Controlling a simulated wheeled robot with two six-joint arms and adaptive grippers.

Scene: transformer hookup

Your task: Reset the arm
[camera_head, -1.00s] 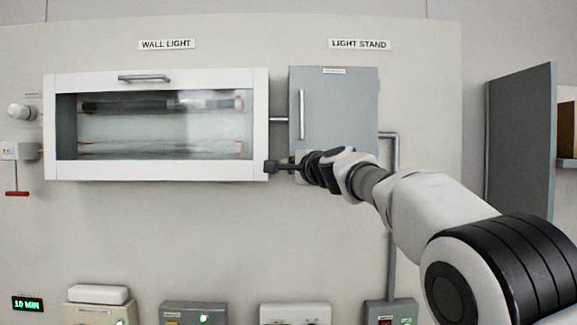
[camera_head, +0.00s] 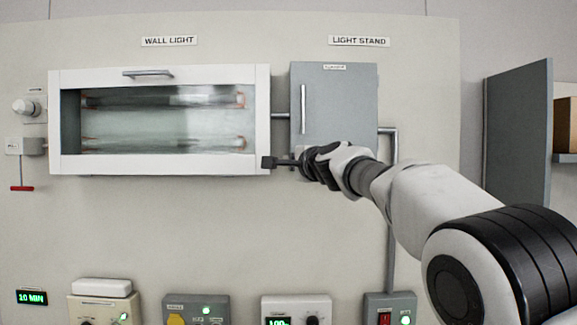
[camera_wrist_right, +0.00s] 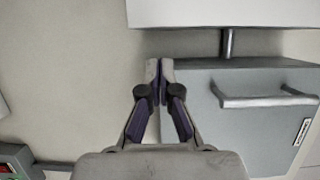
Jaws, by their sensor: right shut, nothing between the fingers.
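My right arm comes in from the right in the head view. Its gripper (camera_head: 271,162) is at the lower right corner of the white wall light case (camera_head: 262,120), just left of the grey light stand cabinet (camera_head: 340,110). In the right wrist view the gripper (camera_wrist_right: 160,66) has its fingers together with nothing between them. The cabinet (camera_wrist_right: 235,120) is to its right there, and the white case (camera_wrist_right: 230,12) is across the top. I cannot tell whether the fingertips touch either. My left gripper is not in view.
Several control boxes, such as the one with a red switch (camera_head: 390,308), line the bottom. A red-handled lever (camera_head: 22,188) hangs at the left wall. A grey door panel (camera_head: 518,130) stands open at the right. The wall between case and boxes is clear.

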